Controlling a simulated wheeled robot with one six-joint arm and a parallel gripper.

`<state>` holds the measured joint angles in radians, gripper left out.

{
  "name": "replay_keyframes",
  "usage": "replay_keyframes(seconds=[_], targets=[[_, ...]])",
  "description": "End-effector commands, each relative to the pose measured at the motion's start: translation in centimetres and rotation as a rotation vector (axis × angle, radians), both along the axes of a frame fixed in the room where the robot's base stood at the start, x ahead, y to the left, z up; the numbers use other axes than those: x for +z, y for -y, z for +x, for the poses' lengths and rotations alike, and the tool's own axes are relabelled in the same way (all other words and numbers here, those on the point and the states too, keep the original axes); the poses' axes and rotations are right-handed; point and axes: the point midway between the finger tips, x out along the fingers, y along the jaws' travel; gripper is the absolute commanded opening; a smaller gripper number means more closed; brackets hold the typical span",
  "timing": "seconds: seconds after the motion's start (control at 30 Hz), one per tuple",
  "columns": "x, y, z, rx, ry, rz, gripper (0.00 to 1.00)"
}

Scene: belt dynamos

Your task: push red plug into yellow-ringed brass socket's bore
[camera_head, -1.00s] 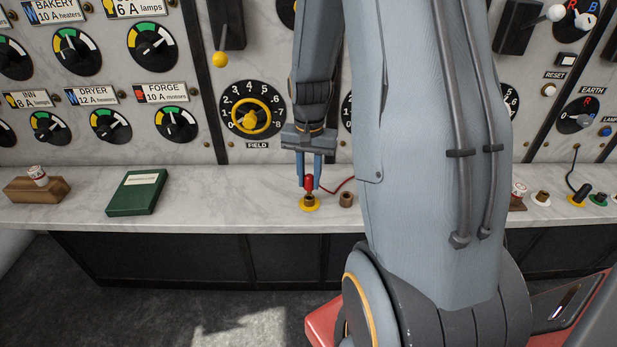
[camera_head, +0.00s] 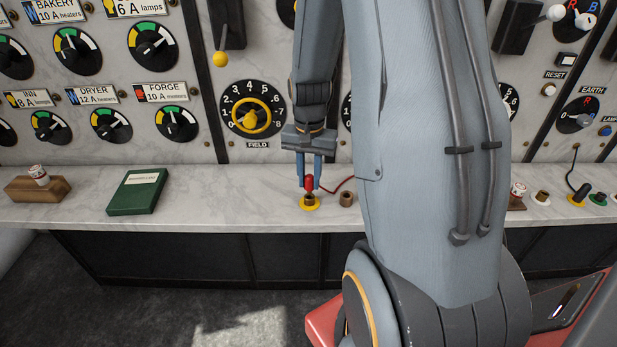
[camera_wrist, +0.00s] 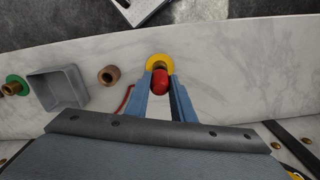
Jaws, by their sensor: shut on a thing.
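The red plug (camera_head: 309,182) is upright between the fingers of my gripper (camera_head: 309,184), which is shut on it. It also shows in the wrist view (camera_wrist: 160,84), held between the two blue fingertips. The yellow-ringed brass socket (camera_head: 310,203) stands on the marble ledge directly under the plug. In the wrist view its yellow ring (camera_wrist: 160,61) shows just beyond the plug. The plug's lower end is at the socket's mouth; whether its tip is inside the bore I cannot tell. A red cord runs from the plug to the right in the head view.
A plain brown-ringed socket (camera_head: 346,199) stands close on the right, also in the wrist view (camera_wrist: 109,75). A grey square box (camera_wrist: 58,88) shows in the wrist view. A green book (camera_head: 137,192) lies to the left. The marble panel with dials rises behind.

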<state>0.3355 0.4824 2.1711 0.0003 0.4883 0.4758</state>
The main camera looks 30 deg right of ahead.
Motion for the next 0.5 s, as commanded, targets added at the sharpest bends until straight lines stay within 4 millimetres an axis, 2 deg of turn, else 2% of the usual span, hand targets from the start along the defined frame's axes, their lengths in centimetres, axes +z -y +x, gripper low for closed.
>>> replay_keyframes(seconds=[0.5], targets=[[-1.3,0.0,0.0,0.0,0.0,0.0,0.0]])
